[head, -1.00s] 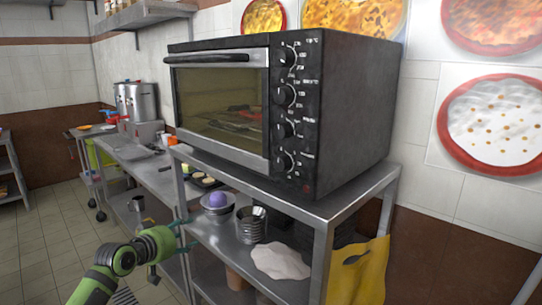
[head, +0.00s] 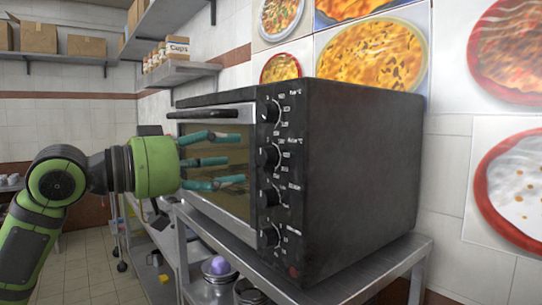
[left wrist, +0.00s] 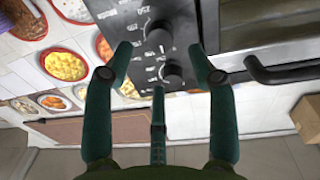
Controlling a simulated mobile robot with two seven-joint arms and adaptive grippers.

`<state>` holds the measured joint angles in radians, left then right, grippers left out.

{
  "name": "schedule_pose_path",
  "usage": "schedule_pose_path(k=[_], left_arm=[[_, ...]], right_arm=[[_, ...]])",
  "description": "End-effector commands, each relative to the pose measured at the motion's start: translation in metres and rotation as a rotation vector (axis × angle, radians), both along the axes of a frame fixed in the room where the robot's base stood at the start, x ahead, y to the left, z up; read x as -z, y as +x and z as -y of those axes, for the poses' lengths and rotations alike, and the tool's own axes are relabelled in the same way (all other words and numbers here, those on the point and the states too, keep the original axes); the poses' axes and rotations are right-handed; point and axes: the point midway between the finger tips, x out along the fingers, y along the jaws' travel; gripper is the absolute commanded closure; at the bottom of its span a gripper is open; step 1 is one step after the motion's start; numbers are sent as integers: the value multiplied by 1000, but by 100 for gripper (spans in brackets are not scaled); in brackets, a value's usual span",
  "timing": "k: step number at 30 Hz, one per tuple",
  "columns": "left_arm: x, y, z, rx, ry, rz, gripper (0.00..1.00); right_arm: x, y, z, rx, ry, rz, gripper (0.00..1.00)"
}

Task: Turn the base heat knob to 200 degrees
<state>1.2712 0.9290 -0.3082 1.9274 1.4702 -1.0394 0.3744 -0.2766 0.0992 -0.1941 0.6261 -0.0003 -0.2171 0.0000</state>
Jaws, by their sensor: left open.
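The black oven (head: 350,180) has a column of dark knobs on its front panel, right of the glass door. The top knob (head: 270,111) has a knob below it (head: 269,157), then a third (head: 270,196) and a bottom one (head: 270,236). The small labels are too blurred to tell surely which is the base heat knob. My left gripper (head: 238,158) has its teal fingers spread, empty, in front of the door and pointing at the panel. In the left wrist view the open fingers (left wrist: 160,55) frame two knobs, a nearer one (left wrist: 173,72) and another (left wrist: 158,33); contact is not visible.
The oven's door handle (head: 204,162) lies close by my fingers in the head view. The oven stands on a metal rack (head: 395,262) with bowls below. A wall shelf (head: 180,72) with jars is behind. Free floor (head: 85,265) lies at the lower left.

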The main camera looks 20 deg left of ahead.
Motion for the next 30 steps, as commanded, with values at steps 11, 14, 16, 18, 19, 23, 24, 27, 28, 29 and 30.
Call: schedule_pose_path(k=[11,14,16,18,19,23,24,27,28,29,30], left_arm=[[-2,41,36,3,-3,-2,43],[-1,46,40,2,-2,0,43],[-1,47,41,1,-2,0,43],[0,48,41,1,-2,0,43],[0,48,41,1,-2,0,43],[0,47,41,1,-2,0,47],[0,47,41,1,-2,0,63],[0,47,41,1,-2,0,99],[0,47,41,1,-2,0,99],[0,47,41,1,-2,1,99],[0,47,41,1,-2,1,99]], right_arm=[[-19,-36,-25,-2,30,-55,60],[-21,-31,-21,-4,26,-48,60],[-21,-26,-19,-3,23,-40,60],[-21,-21,-16,-2,19,-32,60],[-21,-19,-15,-1,18,-29,60],[-21,-16,-13,1,16,-23,60],[-21,-16,-13,2,16,-23,60],[-21,-17,-13,2,16,-24,60],[-21,-17,-13,2,16,-24,60],[-21,-17,-13,2,15,-25,60],[-21,-18,-13,2,15,-25,60]])
